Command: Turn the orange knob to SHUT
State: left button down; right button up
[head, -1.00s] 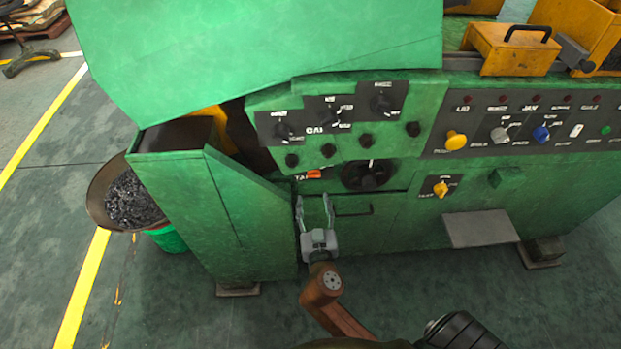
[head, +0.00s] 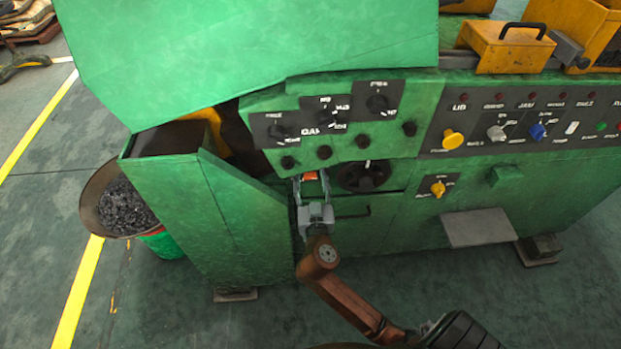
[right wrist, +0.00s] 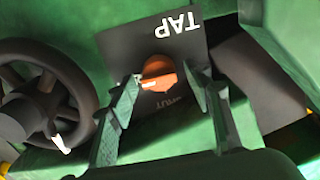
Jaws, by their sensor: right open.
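The orange knob (right wrist: 158,75) sits on a dark plate (right wrist: 185,38) marked TAP, which appears upside down in the right wrist view; a partly readable word, apparently SHUT, is at the plate's other end. The knob also shows in the head view (head: 310,176), on the green machine's front. My right gripper (head: 312,183) is open, its fingers either side of the knob. In the right wrist view the gripper (right wrist: 166,90) has one finger close to the knob's left and the other farther off to its right. I cannot tell whether either touches. My left gripper is not in view.
A black handwheel (head: 364,177) is just right of the knob. Black dials (head: 325,153) sit above, and a yellow knob (head: 438,189) is farther right. A green panel (head: 240,205) juts out at left.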

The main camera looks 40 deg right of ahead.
jog(key=shift+c, duration=0.2)
jog(key=c, duration=1.1)
